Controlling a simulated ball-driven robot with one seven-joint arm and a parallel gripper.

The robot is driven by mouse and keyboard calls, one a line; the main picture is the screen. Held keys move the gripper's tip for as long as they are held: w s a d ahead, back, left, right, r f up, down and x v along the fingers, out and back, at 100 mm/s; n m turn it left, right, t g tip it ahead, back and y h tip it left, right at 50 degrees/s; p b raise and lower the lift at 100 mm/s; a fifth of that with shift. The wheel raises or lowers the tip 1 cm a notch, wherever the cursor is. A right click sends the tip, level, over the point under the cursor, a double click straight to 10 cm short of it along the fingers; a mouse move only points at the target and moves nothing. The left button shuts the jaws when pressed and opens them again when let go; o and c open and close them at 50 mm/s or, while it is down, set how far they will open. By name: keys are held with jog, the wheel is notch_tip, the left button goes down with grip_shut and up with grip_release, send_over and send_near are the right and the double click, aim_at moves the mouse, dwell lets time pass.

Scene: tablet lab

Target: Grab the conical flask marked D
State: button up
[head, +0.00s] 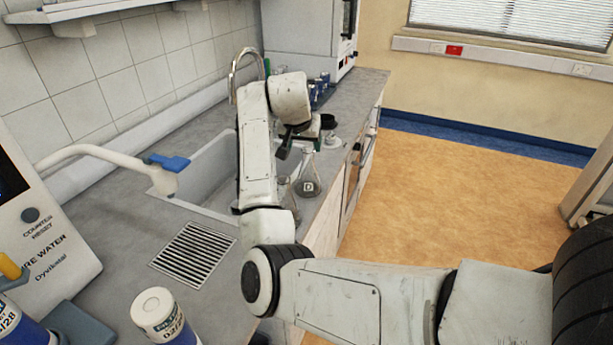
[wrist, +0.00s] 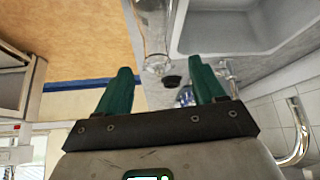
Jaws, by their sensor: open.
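A clear conical flask (head: 309,184) stands near the front edge of the grey counter, right of the sink. It has a small pale label whose letter is too small to read surely. A second glass flask (head: 290,203) beside it is partly hidden by my arm. My gripper (head: 299,146) is open and empty, above and close to the labelled flask's neck. In the wrist view, the two green fingers of my gripper (wrist: 160,66) are spread apart. A glass flask (wrist: 155,38) shows between and beyond their tips, with its label out of sight.
The sink (head: 208,170) lies behind the flasks, with a curved metal tap (head: 236,68) at its far end. A dark-topped item (head: 328,122) and blue-capped bottles (head: 319,90) stand farther along the counter. A white-capped bottle (head: 160,310) is nearer.

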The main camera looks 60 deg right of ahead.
aim_at(308, 151)
jog(key=x, duration=0.2)
jog(key=p+x, duration=0.1)
jog(key=x, duration=0.2)
jog(key=shift+s+d, duration=0.15)
jog(key=shift+d, duration=0.25)
jog(key=shift+d+f+p, duration=0.3)
jog(key=shift+f, duration=0.3)
jog(key=shift+c, duration=0.3)
grip_shut()
